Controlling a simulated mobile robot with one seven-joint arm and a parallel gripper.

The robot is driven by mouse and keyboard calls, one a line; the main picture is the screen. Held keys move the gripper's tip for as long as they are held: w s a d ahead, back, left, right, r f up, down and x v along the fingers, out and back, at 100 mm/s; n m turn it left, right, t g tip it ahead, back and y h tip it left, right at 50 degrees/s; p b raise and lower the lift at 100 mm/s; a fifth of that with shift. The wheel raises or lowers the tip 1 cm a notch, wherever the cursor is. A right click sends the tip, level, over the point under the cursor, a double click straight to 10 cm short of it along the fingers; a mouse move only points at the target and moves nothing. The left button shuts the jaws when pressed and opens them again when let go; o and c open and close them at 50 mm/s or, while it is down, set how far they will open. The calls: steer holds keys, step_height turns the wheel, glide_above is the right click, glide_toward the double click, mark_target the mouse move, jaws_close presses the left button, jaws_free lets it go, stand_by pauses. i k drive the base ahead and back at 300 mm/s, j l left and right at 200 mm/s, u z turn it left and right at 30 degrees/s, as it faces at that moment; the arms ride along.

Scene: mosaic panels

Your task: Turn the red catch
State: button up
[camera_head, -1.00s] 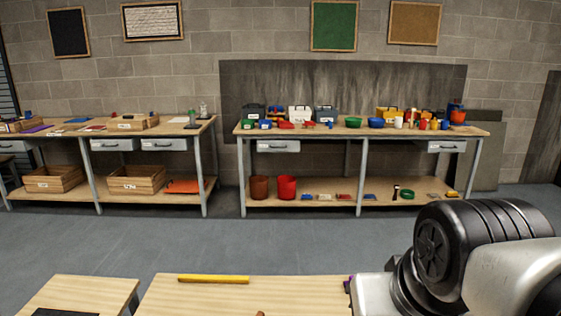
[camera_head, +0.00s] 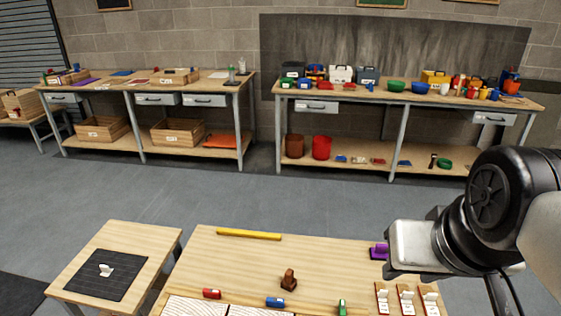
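A small red piece (camera_head: 212,293) with a pale label lies at the front left of the near table (camera_head: 330,258), at the edge of a pale wooden panel. It may be the red catch, but it is too small to tell. A similar blue piece (camera_head: 275,301) and a green piece (camera_head: 342,307) lie to its right. My arm's black joint and silver link fill the right side of the head view, over the table's right part. My gripper's fingers do not show.
A brown knob-like thing (camera_head: 289,280), a yellow bar (camera_head: 248,234) and a purple piece (camera_head: 379,251) are on the near table. Several red-and-white plates (camera_head: 406,298) stand at its front right. A side table holds a black mat (camera_head: 98,276). Shelved benches line the wall.

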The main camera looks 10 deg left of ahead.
mark_target(212, 293)
steer(key=k+j+u, duration=0.15)
steer(key=k+u, duration=0.35)
steer(key=k+j+u, duration=0.25)
steer(key=u, duration=0.25)
steer(key=i+j+z, duration=0.15)
steer(key=j, duration=0.2)
steer(key=i+j+z, duration=0.2)
steer(key=j, duration=0.2)
steer(key=i+j+z, duration=0.15)
steer(key=j, duration=0.25)
steer(key=i+j+z, duration=0.5)
steer(key=i+j, duration=0.15)
steer(key=j, duration=0.35)
